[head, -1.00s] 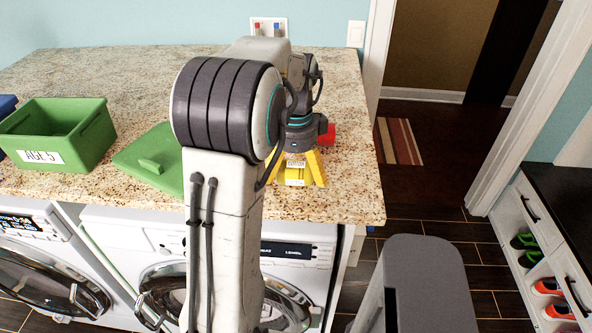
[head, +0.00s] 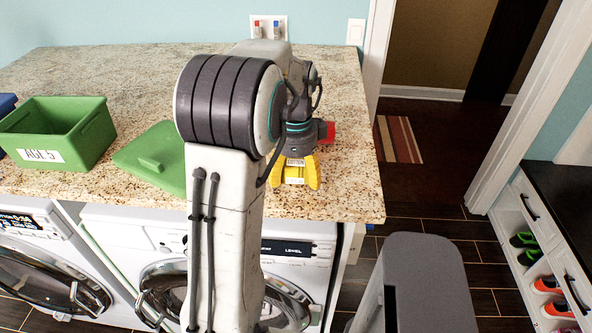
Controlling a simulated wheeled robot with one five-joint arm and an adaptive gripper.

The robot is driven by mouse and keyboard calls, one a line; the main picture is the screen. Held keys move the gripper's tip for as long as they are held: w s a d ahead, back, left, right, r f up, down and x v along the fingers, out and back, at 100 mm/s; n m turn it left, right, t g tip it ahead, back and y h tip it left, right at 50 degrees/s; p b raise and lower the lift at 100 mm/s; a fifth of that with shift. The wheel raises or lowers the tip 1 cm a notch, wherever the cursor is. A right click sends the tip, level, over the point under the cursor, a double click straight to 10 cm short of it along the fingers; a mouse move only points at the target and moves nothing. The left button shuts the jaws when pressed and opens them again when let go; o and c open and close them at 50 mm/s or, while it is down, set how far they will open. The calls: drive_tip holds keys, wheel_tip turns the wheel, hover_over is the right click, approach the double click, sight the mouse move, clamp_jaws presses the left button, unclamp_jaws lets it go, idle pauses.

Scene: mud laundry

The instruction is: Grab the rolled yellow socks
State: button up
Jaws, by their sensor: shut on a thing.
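The rolled yellow socks (head: 293,175) are a small yellow roll with a pale label, at the right part of the granite counter, near its front edge. My gripper (head: 295,184) has yellow fingers and points down over the counter. Its fingers are shut on the socks, one on each side. The back of the roll is hidden by the gripper body. I cannot tell whether the roll still touches the counter.
A green bin (head: 88,137) labelled AGE 5 and a green lid (head: 152,160) lie to the left on the granite counter (head: 345,190). Washing machines (head: 130,225) stand below. A red thing (head: 326,132) shows beside my gripper. A shoe cabinet (head: 520,215) is at right.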

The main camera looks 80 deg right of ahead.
drive_tip(key=shift+c, duration=1.3)
